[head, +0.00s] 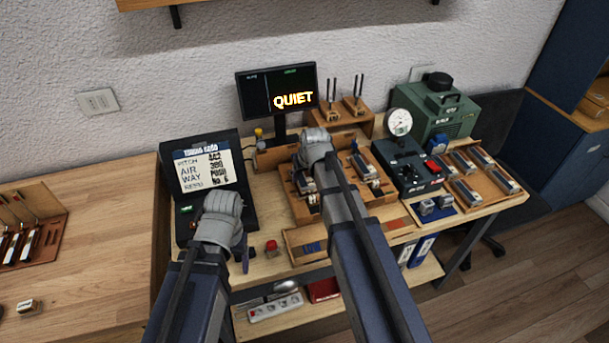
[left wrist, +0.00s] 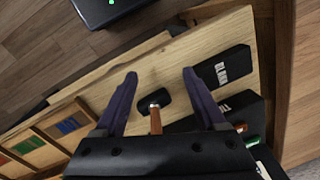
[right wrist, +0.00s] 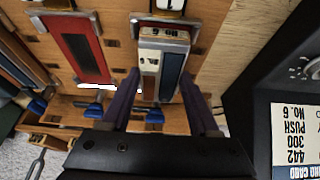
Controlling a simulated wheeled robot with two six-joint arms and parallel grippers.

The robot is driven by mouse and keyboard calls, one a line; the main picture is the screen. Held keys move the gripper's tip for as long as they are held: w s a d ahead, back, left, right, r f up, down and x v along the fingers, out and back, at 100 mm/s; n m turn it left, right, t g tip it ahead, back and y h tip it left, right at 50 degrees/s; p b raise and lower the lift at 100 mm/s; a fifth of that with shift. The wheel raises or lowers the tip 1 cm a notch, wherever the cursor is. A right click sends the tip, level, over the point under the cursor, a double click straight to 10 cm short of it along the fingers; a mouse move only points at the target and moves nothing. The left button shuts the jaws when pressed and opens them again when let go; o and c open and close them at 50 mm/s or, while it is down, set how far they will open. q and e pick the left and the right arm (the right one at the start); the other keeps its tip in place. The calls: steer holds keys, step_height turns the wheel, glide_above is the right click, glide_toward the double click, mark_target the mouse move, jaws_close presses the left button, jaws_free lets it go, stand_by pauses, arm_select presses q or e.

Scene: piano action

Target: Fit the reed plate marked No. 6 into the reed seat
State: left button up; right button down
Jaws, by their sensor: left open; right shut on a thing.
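The reed plate marked No. 6 (right wrist: 150,62) is a narrow block with a pale label end and a dark blue strip. My right gripper (right wrist: 160,78) is shut on it in the right wrist view, over the wooden board (right wrist: 112,18). I cannot tell whether the plate rests in a seat or sits just above it. A red plate in a metal frame (right wrist: 80,45) lies beside it. My left gripper (left wrist: 158,76) is open and empty above the bench, with a small dark rounded thing (left wrist: 150,100) below its fingers. In the head view, my right arm hides the plate.
A monitor reading QUIET (head: 278,90) stands behind the board. A card (head: 207,170) lists 442, 300, PUSH and No. 6. A black gauge box (head: 408,165) and a tray of several plates (head: 480,175) stand right. The left tabletop (head: 80,260) is largely clear.

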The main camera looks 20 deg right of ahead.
arm_select(q)
steer(key=shift+f, duration=0.2)
arm_select(e)
steer(key=shift+f, duration=0.2)
stand_by(0.4)
steer(key=shift+c, duration=0.2)
jaws_free()
arm_select(q)
steer(key=shift+r, duration=0.1)
arm_select(e)
steer(key=p+v, duration=0.7)
steer(key=v, duration=0.1)
arm_select(q)
step_height(320, 180, up, 7)
arm_select(e)
steer(key=shift+f, duration=0.15)
arm_select(q)
step_height(320, 180, down, 7)
steer(key=b, duration=0.7)
steer(key=shift+b, duration=0.3)
arm_select(e)
steer(key=x, duration=0.8)
steer(key=shift+r, duration=0.25)
